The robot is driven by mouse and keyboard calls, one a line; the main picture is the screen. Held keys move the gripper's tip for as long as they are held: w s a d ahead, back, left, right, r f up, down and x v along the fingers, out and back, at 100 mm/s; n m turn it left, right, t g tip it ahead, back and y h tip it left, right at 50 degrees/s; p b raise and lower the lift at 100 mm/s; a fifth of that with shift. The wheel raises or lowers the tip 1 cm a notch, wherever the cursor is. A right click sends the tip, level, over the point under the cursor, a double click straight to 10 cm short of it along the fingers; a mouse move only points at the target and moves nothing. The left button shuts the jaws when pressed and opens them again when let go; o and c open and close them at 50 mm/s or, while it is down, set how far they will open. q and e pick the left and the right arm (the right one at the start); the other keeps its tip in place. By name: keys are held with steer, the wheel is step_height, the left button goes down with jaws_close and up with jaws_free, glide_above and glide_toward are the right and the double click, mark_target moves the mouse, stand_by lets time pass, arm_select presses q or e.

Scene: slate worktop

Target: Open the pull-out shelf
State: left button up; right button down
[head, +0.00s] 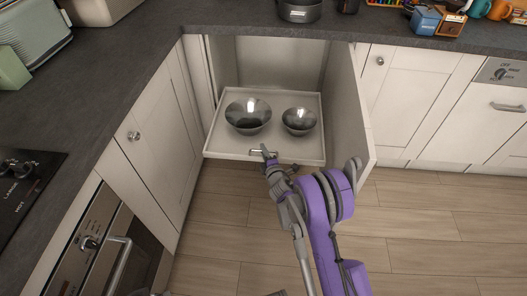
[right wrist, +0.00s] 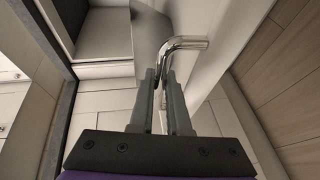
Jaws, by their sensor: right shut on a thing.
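The pull-out shelf (head: 216,139) is a pale tray with a low rim, low in the open cabinet. Its front part stands out over the floor, beside the open door; its full travel cannot be told. Two shiny metal bowls, a larger one (head: 248,116) and a smaller one (head: 299,121), sit on it. A metal bar handle (right wrist: 186,43) is on the shelf's front. My right gripper (head: 267,152) is shut on this handle; in the right wrist view its fingers (right wrist: 165,85) stand either side of the bar. My left gripper is not in view.
The cabinet door (head: 348,105) stands open right of the shelf, close to my right arm. A closed cabinet door (head: 155,150) and an oven (head: 92,245) are at the left. The wooden floor (head: 440,225) is clear at right. The slate worktop (head: 215,18) runs above.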

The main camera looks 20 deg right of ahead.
steer(key=c, duration=1.2)
jaws_free()
steer(key=shift+o, duration=0.2)
steer(key=shift+s, duration=0.1)
steer(key=s+r, duration=0.2)
steer(key=s, duration=0.8)
steer(key=shift+s+a, duration=0.25)
